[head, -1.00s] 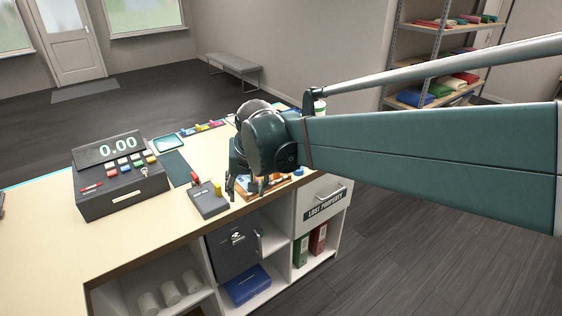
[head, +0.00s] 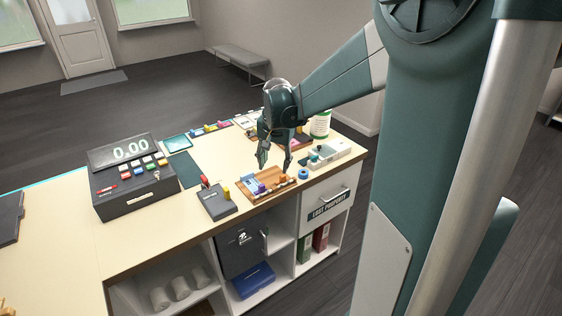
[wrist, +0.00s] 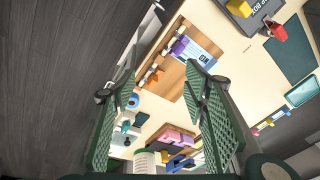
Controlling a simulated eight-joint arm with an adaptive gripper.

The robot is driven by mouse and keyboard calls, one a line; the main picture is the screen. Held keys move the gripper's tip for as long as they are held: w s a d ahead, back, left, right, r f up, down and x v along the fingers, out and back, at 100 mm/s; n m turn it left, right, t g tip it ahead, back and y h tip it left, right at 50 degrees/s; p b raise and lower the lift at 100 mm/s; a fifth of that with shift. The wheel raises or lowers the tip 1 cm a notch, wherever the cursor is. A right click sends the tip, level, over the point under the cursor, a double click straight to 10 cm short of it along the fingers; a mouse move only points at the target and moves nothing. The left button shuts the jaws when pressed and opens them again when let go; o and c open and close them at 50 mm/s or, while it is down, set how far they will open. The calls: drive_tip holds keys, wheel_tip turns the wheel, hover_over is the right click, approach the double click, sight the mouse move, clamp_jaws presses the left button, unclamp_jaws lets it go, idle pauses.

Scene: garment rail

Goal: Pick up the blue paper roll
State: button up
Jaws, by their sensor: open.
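The blue paper roll (head: 303,173) is a small blue ring on the counter in the head view, near the front edge and just right of the wooden tray. My gripper (head: 275,166) points down over the counter, left of and behind the roll in the head view. It is open and empty. In the wrist view the roll appears between the two green fingers (wrist: 162,98), closer to the left one, and below them on the counter.
The wooden tray (head: 247,195) with small items lies below my gripper. A white tray (head: 345,150) with greenish items and a green-striped cylinder (head: 320,126) stand right of it. A grey box (head: 217,204) and the cash register (head: 132,180) are left. The counter's front left is clear.

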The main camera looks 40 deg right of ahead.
drive_tip(key=w+d+f+m+g+p, duration=0.1)
drive_tip(key=w+d+p, duration=0.1)
drive_tip(key=d, duration=0.2)
drive_tip(key=w+d+f+m+p, duration=0.1)
drive_tip(key=d+f+m+p, duration=0.1)
drive_tip(key=d, duration=0.3)
drive_tip(key=m+g+p, duration=0.1)
drive_tip(key=m+p, duration=0.1)
drive_tip(key=p, duration=0.2)
approach(304, 172)
drive_tip(key=shift+a+f+y, duration=0.3)
drive_tip(key=shift+a+f, duration=0.05)
drive_tip(key=shift+d+f+m, duration=0.3)
drive_tip(key=shift+d+f, duration=0.05)
drive_tip(key=shift+d, duration=0.05)
drive_tip(key=shift+f, duration=1.3)
drive_tip(key=shift+f, duration=0.1)
drive_tip(key=shift+w+d+f, duration=0.1)
drive_tip(key=shift+f, duration=1.15)
drive_tip(key=shift+w+d+f, duration=0.1)
drive_tip(key=shift+d+f, duration=0.05)
drive_tip(key=shift+f, duration=1.1)
